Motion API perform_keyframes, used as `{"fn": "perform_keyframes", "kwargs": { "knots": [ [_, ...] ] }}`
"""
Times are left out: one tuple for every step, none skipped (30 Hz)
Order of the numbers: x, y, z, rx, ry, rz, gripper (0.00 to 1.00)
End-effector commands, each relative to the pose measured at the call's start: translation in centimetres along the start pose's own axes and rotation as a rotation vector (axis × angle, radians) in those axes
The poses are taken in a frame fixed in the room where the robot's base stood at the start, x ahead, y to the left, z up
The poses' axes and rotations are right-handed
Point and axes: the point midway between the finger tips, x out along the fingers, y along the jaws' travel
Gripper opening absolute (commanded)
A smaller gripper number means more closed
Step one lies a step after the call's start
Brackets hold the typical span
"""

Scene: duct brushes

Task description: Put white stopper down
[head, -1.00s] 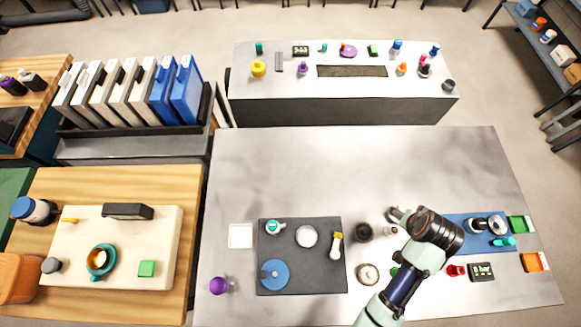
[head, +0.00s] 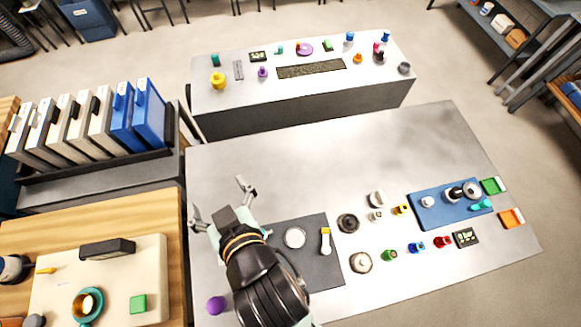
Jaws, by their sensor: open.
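My gripper (head: 222,204) is open over the left part of the grey table, with its two fingers spread wide. I see nothing held between the fingers. I cannot tell for sure which thing is the white stopper. A small whitish piece (head: 428,202) stands on the blue mat (head: 453,217) at the right, and a white round piece (head: 294,237) lies on the dark grey mat (head: 322,270). My arm and gripper hide the left part of the dark mat and most of the area beside it.
A purple knob (head: 216,305) stands at the table's front left. Round dark and metal pieces (head: 348,223) and several small coloured pieces (head: 417,247) stand between the mats. Green (head: 493,186) and orange (head: 511,218) trays lie at the right edge. The table's back half is clear.

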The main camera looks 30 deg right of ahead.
Motion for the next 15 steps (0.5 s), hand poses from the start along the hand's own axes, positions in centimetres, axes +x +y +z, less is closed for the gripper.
{"fn": "perform_keyframes", "kwargs": {
  "knots": [
    [0.0, 0.0, 0.0, 0.000, 0.000, 0.000, 0.91],
    [0.0, 0.0, 0.0, 0.000, 0.000, 0.000, 0.91],
    [0.0, 0.0, 0.0, 0.000, -0.001, 0.001, 0.91],
    [0.0, 0.0, 0.0, 0.000, -0.001, 0.001, 0.91],
    [0.0, 0.0, 0.0, 0.000, -0.001, 0.001, 0.91],
    [0.1, 0.1, 0.0, 0.005, -0.002, 0.002, 0.91],
    [0.2, 0.4, 0.1, 0.020, -0.007, 0.007, 0.91],
    [0.5, 0.9, 0.2, 0.047, -0.016, 0.016, 0.91],
    [1.1, 2.0, 0.5, 0.111, -0.033, 0.035, 0.91],
    [1.7, 3.2, 0.9, 0.182, -0.052, 0.056, 0.91],
    [2.5, 4.7, 1.4, 0.275, -0.074, 0.085, 0.91],
    [3.5, 7.4, 2.3, 0.430, -0.104, 0.135, 0.91],
    [4.3, 9.7, 3.2, 0.565, -0.125, 0.179, 0.91],
    [5.0, 12.2, 4.4, 0.714, -0.144, 0.231, 0.91],
    [5.6, 15.7, 6.2, 0.927, -0.161, 0.305, 0.91]
  ]
}}
